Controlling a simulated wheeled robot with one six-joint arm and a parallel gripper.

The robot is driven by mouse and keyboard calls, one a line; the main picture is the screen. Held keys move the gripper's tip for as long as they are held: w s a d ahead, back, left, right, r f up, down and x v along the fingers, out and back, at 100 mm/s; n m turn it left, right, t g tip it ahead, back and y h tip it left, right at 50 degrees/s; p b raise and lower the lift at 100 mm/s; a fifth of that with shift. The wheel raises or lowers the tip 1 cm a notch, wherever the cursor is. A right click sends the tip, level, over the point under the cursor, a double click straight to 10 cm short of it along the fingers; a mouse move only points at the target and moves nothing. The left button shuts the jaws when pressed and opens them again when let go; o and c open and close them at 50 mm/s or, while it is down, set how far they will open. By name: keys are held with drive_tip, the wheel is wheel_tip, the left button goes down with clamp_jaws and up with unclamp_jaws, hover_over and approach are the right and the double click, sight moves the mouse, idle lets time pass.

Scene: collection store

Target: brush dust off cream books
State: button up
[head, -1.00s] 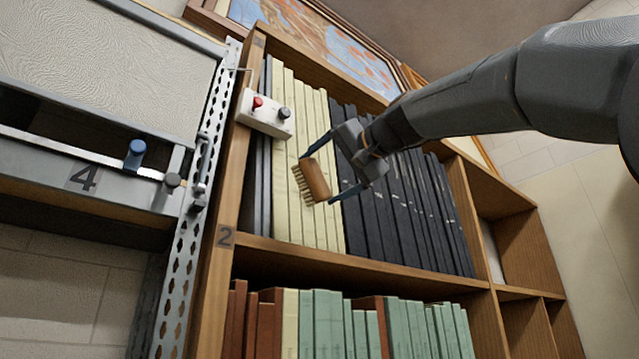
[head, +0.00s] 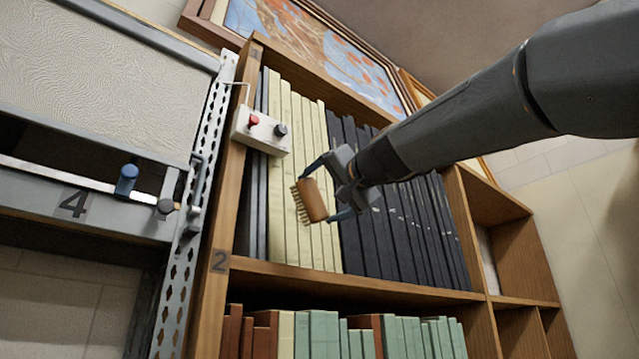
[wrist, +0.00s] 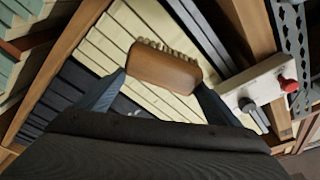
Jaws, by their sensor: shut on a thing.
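The cream books (head: 288,232) stand upright in a row on the upper shelf, between dark books on either side. In the wrist view the cream books (wrist: 120,40) lie behind the brush. My gripper (head: 326,190) is shut on a brush with a brown wooden back (head: 313,200) and pale bristles. In the wrist view the brush (wrist: 165,68) sits between the two fingers, its bristles toward the cream spines. I cannot tell whether the bristles touch the spines. No dust can be made out on the books. Part of the cream spines is hidden behind the brush and gripper.
A white control box (head: 262,130) with a red and a black knob is fixed at the shelf's upper left. Black books (head: 400,235) stand to the right. A perforated metal upright (head: 185,250) and cabinet stand left.

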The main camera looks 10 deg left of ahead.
drive_tip(key=shift+d+m+t+h+p, duration=0.15)
drive_tip(key=shift+m+t+h+p, duration=0.2)
drive_tip(key=shift+p, duration=0.25)
drive_tip(key=shift+w+f+t, duration=0.2)
drive_tip(key=shift+w+t, duration=0.05)
drive_tip(key=shift+w+a+p, duration=0.7)
drive_tip(key=shift+w+a, duration=0.25)
drive_tip(key=shift+a, duration=0.15)
drive_tip(key=shift+w+a+p, duration=0.65)
drive_tip(key=shift+w+a, duration=0.25)
drive_tip(key=shift+a, duration=0.2)
drive_tip(key=shift+w+a+p, duration=0.3)
drive_tip(key=shift+w+a, duration=0.3)
drive_tip(key=shift+a, duration=0.15)
drive_tip(key=w+d+b, duration=0.3)
drive_tip(key=w+d, duration=0.1)
drive_tip(key=w, duration=0.1)
drive_tip(key=shift+w+d, duration=0.35)
drive_tip(key=shift+d, duration=0.05)
drive_tip(key=shift+a, duration=0.1)
